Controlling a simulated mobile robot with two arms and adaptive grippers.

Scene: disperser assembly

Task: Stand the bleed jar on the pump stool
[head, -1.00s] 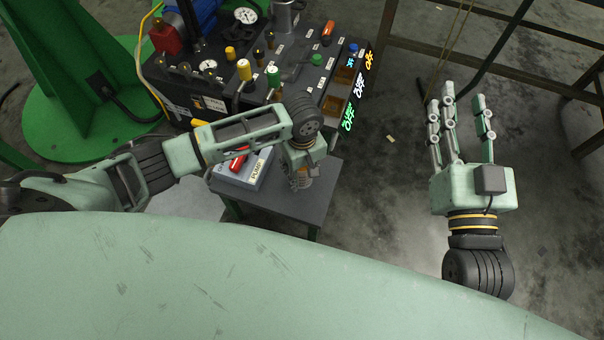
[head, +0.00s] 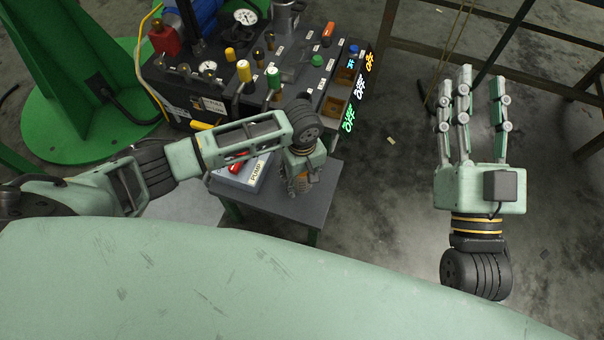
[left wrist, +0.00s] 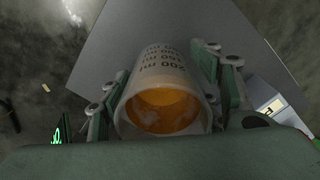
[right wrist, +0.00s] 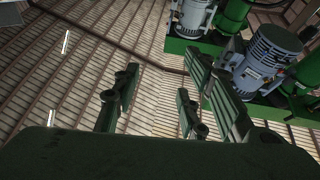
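The bleed jar (left wrist: 165,85), a pale cylinder with printed volume marks and amber liquid inside, sits between the fingers of my left gripper (left wrist: 160,95) in the left wrist view. The fingers press on it from both sides. In the head view my left gripper (head: 299,180) points down over the grey pump stool (head: 318,200) and mostly hides the jar. The stool top also fills the back of the left wrist view (left wrist: 180,25). I cannot tell whether the jar's base touches it. My right gripper (head: 480,95) is open and empty, off to the right over the floor.
A box labelled PUMP (head: 245,176) with a red switch sits on the stool, left of my left gripper. Behind is a black control panel (head: 300,75) with valves and lit labels. A green stand (head: 75,135) is at left. The floor right of the stool is mostly clear.

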